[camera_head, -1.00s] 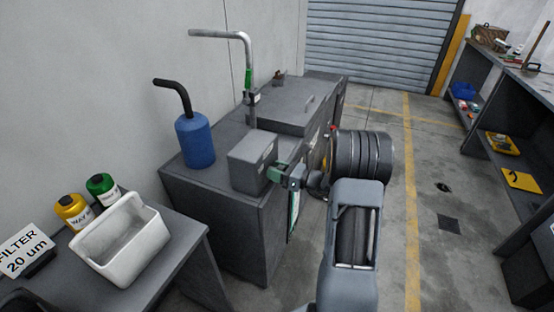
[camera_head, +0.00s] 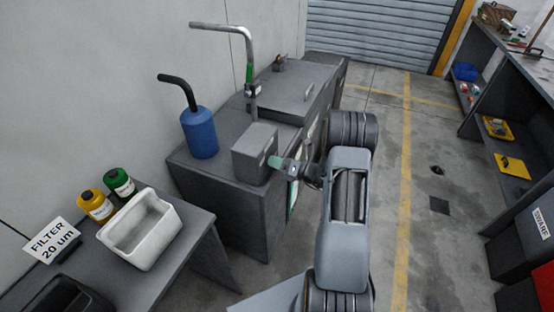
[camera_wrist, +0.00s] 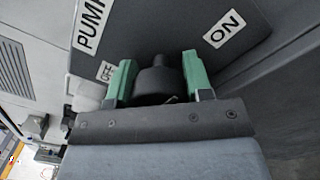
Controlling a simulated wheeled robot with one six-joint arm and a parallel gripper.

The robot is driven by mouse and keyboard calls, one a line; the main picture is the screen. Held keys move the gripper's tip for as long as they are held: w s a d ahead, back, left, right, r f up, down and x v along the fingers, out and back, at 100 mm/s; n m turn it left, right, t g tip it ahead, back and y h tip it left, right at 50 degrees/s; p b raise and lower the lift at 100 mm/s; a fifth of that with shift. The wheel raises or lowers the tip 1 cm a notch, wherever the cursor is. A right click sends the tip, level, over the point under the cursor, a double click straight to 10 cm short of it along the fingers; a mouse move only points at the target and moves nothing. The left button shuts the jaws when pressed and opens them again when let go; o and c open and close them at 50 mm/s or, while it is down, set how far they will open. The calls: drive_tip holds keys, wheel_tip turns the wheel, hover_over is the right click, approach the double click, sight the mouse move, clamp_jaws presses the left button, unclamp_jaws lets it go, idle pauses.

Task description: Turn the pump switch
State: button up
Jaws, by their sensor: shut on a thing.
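The pump switch is a dark round knob (camera_wrist: 157,84) on the face of a grey control box (camera_head: 250,155). In the wrist view the panel carries a PUMP label (camera_wrist: 90,22), an OFF label (camera_wrist: 106,72) left of the knob and an ON label (camera_wrist: 223,29) to its upper right. A narrow raised part of the knob points up, between OFF and ON. My gripper (camera_wrist: 158,78) has its green fingers on both sides of the knob, shut on it. In the head view my gripper (camera_head: 275,163) meets the box's right face, and the knob is hidden.
The box stands on a grey cabinet (camera_head: 228,210), beside a blue canister (camera_head: 200,135) and an upright bent pipe (camera_head: 250,65). A white bin (camera_head: 142,230) and two bottles are on the left table. Open floor with a yellow line (camera_head: 405,170) lies right of my arm.

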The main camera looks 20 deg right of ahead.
idle(0.4)
drive_tip(key=o, duration=0.9)
drive_tip(key=shift+o, duration=0.2)
drive_tip(key=v, duration=1.3)
drive_tip(key=shift+s+d, duration=0.2)
drive_tip(key=shift+s, duration=0.1)
